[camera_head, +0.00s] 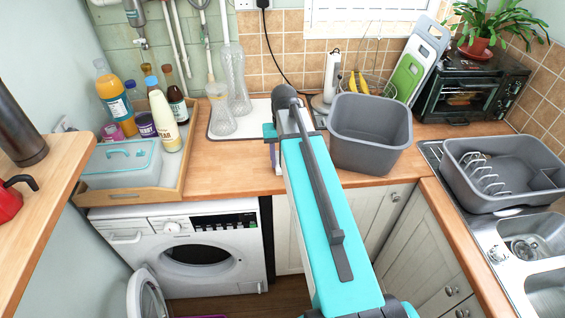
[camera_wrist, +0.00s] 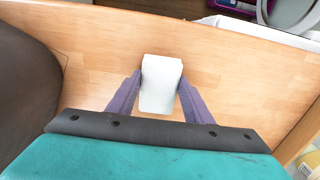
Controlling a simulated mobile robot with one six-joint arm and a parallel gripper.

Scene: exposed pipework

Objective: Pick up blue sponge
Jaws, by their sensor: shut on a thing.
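In the wrist view, a pale, whitish block (camera_wrist: 161,88) with rounded corners sits between the two purple fingers of my gripper (camera_wrist: 160,78). The fingers are shut on its sides, over the wooden worktop. It looks pale rather than blue here; I take it to be the sponge. In the head view, my gripper (camera_head: 271,148) is partly hidden by my turquoise arm, above the worktop to the left of the grey basin.
The grey basin (camera_head: 371,128) stands right of my arm. A white tray (camera_head: 240,127) with clear bottles is behind it. A wooden tray (camera_head: 178,184) with bottles stands left. A dish rack (camera_head: 504,172) is by the sink. The washing machine (camera_head: 181,254) door is open below.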

